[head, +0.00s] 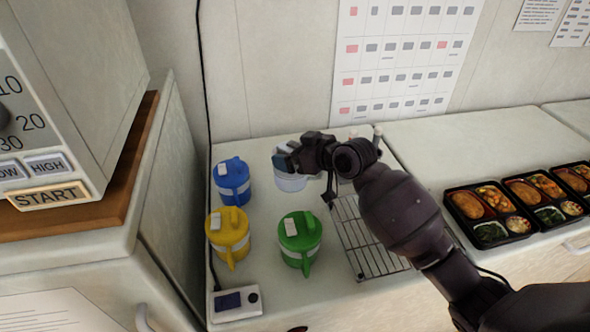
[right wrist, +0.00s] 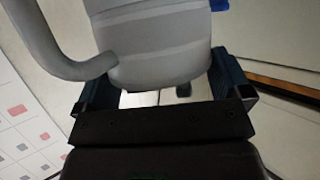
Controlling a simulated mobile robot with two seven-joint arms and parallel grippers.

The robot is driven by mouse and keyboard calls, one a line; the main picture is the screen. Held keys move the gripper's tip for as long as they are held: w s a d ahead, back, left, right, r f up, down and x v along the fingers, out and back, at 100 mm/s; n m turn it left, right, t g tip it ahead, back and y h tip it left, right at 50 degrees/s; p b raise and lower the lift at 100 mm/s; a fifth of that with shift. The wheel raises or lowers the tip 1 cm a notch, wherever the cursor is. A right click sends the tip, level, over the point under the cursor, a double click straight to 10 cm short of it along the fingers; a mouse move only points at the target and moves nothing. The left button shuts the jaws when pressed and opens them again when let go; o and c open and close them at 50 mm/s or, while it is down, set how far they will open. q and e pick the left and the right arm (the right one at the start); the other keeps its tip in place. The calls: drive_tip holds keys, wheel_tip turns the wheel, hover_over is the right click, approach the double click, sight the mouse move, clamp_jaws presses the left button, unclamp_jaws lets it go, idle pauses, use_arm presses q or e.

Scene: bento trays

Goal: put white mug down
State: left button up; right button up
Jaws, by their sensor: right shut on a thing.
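The white mug (head: 291,183) is at the back of the counter in the head view, partly hidden behind my right gripper (head: 284,160). In the right wrist view the mug (right wrist: 150,50) looks grey, with its handle (right wrist: 65,50) to the left. My right gripper (right wrist: 162,95) is shut on the mug, with one finger on each side of its body. I cannot tell whether its base touches the counter. My left gripper is not in view.
A blue mug (head: 232,183), a yellow mug (head: 228,236) and a green mug (head: 300,241) stand close by. A wire rack (head: 372,245) is right of them. A white device (head: 235,303) lies in front. Bento trays (head: 490,217) line the right.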

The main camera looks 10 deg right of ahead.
drive_tip(key=shift+f, duration=2.75)
drive_tip(key=shift+f, duration=0.1)
drive_tip(key=o, duration=1.2)
drive_tip(key=shift+f+b, duration=0.15)
drive_tip(key=shift+b, duration=0.15)
drive_tip(key=shift+o, duration=0.2)
drive_tip(key=shift+r, duration=0.3)
drive_tip(key=v, duration=1.2)
